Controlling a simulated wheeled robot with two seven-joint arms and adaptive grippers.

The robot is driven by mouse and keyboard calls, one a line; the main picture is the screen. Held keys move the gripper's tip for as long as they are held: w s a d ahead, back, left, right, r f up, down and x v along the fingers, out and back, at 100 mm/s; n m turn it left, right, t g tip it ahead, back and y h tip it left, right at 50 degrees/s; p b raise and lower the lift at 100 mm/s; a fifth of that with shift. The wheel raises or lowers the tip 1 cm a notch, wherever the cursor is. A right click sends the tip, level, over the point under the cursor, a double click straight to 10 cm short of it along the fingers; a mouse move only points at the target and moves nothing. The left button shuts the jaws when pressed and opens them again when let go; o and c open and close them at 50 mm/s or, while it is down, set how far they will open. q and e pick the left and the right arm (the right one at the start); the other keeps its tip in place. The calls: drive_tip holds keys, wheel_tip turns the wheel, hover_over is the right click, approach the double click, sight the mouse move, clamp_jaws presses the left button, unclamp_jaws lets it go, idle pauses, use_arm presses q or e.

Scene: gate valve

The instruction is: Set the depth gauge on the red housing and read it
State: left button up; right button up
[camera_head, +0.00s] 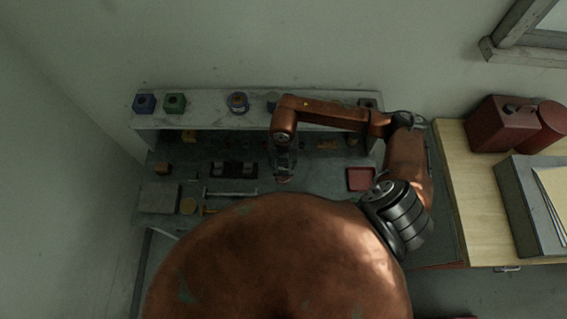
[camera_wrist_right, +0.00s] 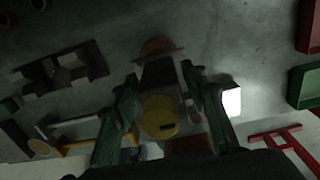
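My right gripper (camera_head: 284,172) is over the middle of the workbench and also shows in the right wrist view (camera_wrist_right: 160,80). Its two green-grey fingers stand on both sides of a yellow round dial with a dark slot on a grey body, which looks like the depth gauge (camera_wrist_right: 160,118). The fingers appear shut on its grey body. A round reddish piece (camera_wrist_right: 158,45) shows just beyond the fingertips, perhaps part of the red housing; I cannot tell whether the gauge touches it. In the head view the gauge is too dark to make out. My left gripper is not in view.
A grey shelf (camera_head: 205,121) at the back carries blue and green blocks. A dark slotted block (camera_head: 234,170) and small tools lie left of the gripper; a red tray (camera_head: 360,179) lies right. A wooden side table (camera_head: 478,215) holds a red container (camera_head: 498,128) and a grey box.

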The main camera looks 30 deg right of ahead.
drive_tip(key=shift+o, duration=0.6)
drive_tip(key=shift+r+p, duration=0.55)
wheel_tip(320, 180, up, 10)
drive_tip(key=b, duration=0.3)
drive_tip(key=shift+r, duration=0.25)
drive_tip(key=shift+r+b, duration=0.3)
drive_tip(key=shift+r, duration=0.25)
